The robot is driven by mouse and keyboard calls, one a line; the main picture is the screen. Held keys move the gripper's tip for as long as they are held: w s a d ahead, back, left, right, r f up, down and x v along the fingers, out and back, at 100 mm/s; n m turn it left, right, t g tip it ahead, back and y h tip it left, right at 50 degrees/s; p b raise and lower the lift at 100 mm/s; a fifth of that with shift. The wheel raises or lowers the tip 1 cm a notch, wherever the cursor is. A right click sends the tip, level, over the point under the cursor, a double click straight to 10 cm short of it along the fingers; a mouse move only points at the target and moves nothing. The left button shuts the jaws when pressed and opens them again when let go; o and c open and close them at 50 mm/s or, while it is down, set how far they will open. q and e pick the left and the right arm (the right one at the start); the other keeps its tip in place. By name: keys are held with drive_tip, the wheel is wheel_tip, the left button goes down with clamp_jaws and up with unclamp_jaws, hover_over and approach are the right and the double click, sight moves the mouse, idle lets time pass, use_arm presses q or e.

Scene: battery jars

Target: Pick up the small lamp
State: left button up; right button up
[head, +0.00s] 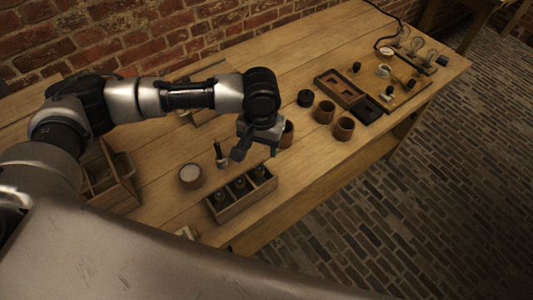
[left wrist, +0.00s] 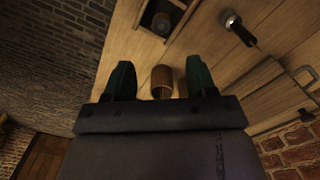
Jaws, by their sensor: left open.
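I cannot tell which of these, if any, is the small lamp. My left gripper (head: 258,149) is open and empty over the middle of the table, well to the left of the bulbs. It hides part of a brown cup (head: 288,133). In the left wrist view, a brown cup (left wrist: 162,78) shows between the open fingers, apart from them. My right gripper is not in view.
A wooden rack (head: 224,211) with dark bottles stands at the table's near edge, beside a pale-topped jar (head: 191,176) and a slim dark tool (head: 220,156).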

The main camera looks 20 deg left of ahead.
sight(259, 168)
use_arm(q)
drive_tip(key=shift+s+f, duration=0.15)
drive_tip(key=shift+f, duration=0.3)
drive_tip(key=f, duration=0.1)
drive_tip(key=s+f, duration=0.1)
drive_tip(key=f, duration=0.1)
drive_tip(key=shift+s+f+p, duration=0.2)
drive_tip(key=shift+s+p, duration=0.1)
drive_tip(key=shift+s, duration=0.1)
drive_tip(key=f, duration=0.1)
drive_tip(key=f+p, duration=0.1)
drive_tip(key=f, duration=0.2)
drive_tip(key=shift+w+a+f, duration=0.2)
drive_tip(key=shift+w+f, duration=0.05)
drive_tip(key=shift+w, duration=0.15)
drive_tip(key=shift+f, duration=0.5)
drive_tip(key=shift+c, duration=0.9)
drive_tip(key=c, duration=0.7)
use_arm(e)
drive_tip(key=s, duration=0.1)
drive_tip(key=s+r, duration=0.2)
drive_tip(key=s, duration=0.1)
